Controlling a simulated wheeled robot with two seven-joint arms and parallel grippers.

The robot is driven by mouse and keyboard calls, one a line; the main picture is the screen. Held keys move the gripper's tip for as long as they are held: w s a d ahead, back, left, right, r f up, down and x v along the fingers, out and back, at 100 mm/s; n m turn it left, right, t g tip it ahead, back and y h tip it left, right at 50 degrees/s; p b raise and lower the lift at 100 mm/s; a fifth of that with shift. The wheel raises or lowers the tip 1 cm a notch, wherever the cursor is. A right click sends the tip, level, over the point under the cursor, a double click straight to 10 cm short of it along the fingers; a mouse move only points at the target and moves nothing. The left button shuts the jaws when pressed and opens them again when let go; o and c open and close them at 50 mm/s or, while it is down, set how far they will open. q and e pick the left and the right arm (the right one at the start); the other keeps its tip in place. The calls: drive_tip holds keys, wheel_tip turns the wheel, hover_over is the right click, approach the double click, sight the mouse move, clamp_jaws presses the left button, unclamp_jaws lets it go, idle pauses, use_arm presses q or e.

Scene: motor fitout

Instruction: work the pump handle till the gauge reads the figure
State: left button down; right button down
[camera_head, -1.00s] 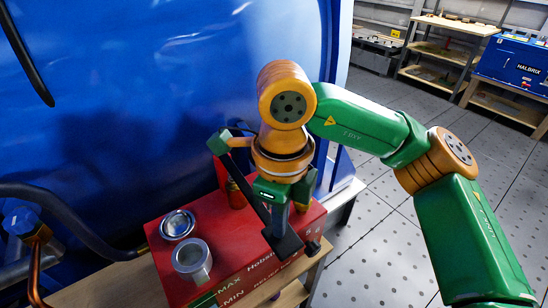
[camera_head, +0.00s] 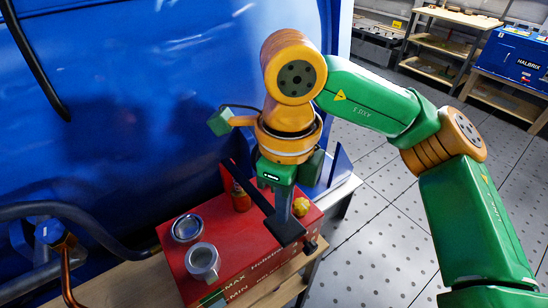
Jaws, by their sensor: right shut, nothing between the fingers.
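My right gripper (camera_head: 287,231) reaches in from the right and points down over the red box (camera_head: 243,248). Its jaws are shut and empty, and its dark parts cover part of the box top. A long dark bar slants across the gripper; I cannot tell whether it is the pump handle. No gauge face or reading can be made out. The box front carries white lettering with MAX and MIN. My left gripper is not in view.
A metal cup (camera_head: 202,262) and a round metal piece (camera_head: 187,228) stand on the box's left part. A yellow piece (camera_head: 301,206) and a reddish-brown cylinder (camera_head: 241,198) are near the gripper. A large blue body (camera_head: 150,100) rises behind. The tiled floor (camera_head: 375,225) at right is clear.

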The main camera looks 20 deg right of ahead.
idle(0.5)
wheel_tip(320, 180, up, 5)
drive_tip(key=p, duration=0.4)
